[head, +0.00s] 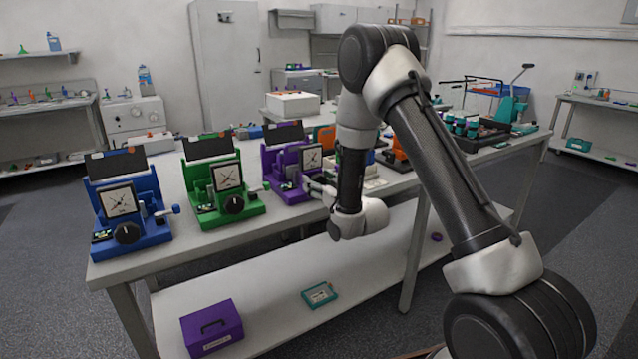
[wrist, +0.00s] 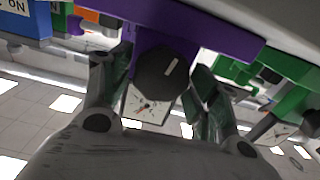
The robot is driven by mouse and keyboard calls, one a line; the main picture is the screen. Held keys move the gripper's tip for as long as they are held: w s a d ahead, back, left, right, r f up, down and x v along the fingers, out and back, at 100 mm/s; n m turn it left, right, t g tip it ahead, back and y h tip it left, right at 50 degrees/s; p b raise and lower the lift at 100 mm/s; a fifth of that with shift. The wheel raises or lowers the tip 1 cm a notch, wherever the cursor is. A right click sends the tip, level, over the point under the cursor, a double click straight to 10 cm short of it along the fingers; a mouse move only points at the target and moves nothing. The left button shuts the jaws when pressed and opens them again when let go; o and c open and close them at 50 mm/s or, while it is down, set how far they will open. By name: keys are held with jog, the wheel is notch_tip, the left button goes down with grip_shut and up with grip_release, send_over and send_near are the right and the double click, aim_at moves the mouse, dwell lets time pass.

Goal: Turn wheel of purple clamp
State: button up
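The purple clamp (head: 281,184) stands on the table as the third in a row of similar devices. It has a dial with a needle and a dark panel on top. In the wrist view its purple body (wrist: 225,38) runs across the top, and its black wheel (wrist: 158,76) with a white mark faces me. The dial (wrist: 148,107) shows just below the wheel there. My gripper (head: 317,189) is at the clamp's front. Its fingers are apart, one on each side of the wheel, with small gaps that look empty. In the head view my gripper hides the wheel.
A green device (head: 221,183) and a blue device (head: 127,205) stand to the left on the table (head: 185,237). Orange items (head: 397,147) stand to the right, partly behind my arm. A purple box (head: 211,327) and a teal case (head: 319,294) lie on the lower shelf (head: 265,325).

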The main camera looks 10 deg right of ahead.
jog(key=c, duration=0.6)
jog(key=shift+d+m, duration=0.1)
jog(key=shift+m, duration=2.1)
jog(key=o, duration=1)
jog(key=shift+o, duration=0.2)
jog(key=v, duration=0.7)
jog(key=shift+s, duration=0.25)
